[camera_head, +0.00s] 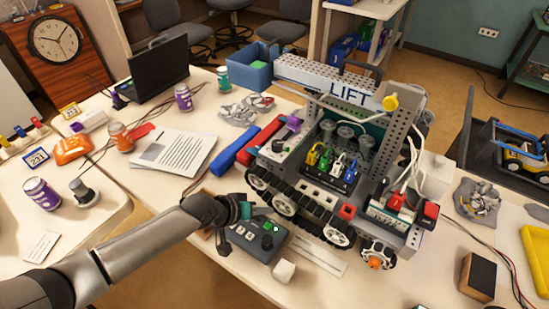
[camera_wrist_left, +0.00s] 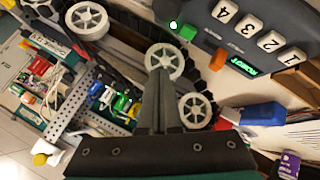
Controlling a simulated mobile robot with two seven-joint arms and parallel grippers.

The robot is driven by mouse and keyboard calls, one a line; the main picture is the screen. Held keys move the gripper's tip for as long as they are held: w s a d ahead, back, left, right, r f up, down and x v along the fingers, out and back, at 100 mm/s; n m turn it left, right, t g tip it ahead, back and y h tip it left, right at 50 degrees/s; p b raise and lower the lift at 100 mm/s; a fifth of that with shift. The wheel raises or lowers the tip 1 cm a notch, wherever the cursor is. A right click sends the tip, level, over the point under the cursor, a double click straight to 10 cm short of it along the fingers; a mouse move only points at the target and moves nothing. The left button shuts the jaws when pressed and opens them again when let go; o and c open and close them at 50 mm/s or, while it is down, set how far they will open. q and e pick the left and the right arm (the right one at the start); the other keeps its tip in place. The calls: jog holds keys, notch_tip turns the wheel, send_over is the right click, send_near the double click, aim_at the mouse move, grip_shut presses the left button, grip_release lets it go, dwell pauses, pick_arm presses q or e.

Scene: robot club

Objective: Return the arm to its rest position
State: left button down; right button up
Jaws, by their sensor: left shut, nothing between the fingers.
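My left gripper (camera_head: 262,212) comes in from the left over the front of the table. Its fingers are together and empty; they also show in the left wrist view (camera_wrist_left: 155,98). It hovers over or beside a dark grey control box (camera_head: 252,240), next to the tracked robot (camera_head: 340,150) labelled LIFT. In the left wrist view the control box (camera_wrist_left: 235,20) has number keys, a lit green display, a green button and an orange button. I cannot tell whether the fingers touch anything. My right gripper is not in view.
A white cube (camera_head: 284,271) lies before the control box. A black-and-brown block (camera_head: 478,277) and a yellow tray (camera_head: 537,262) are at right. Open floor shows between the tables.

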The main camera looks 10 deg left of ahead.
pick_arm(q)
jog(key=s+d+r+m+g, duration=0.25)
jog(key=s+d, duration=0.35)
jog(key=s, duration=0.3)
jog(key=s+a+r+g+y, duration=0.1)
jog(key=s+a+r+y, duration=0.35)
jog(key=s+a, duration=0.65)
jog(key=s+d+f+m+g+b, duration=0.1)
jog(key=s+f+b, duration=0.1)
jog(key=f, duration=1.1)
jog(key=s+d+f+g+b, duration=0.1)
jog(key=s+f+b, duration=0.1)
jog(key=f, duration=1.1)
jog(key=s+a+f+y+b, duration=0.1)
jog(key=s+a+f+b, duration=0.1)
jog(key=s+f, duration=1.3)
notch_tip(320, 180, down, 2)
jog(key=shift+a+f+g+b, duration=0.1)
jog(key=shift+a+g+b, duration=0.25)
jog(key=shift+b, duration=0.25)
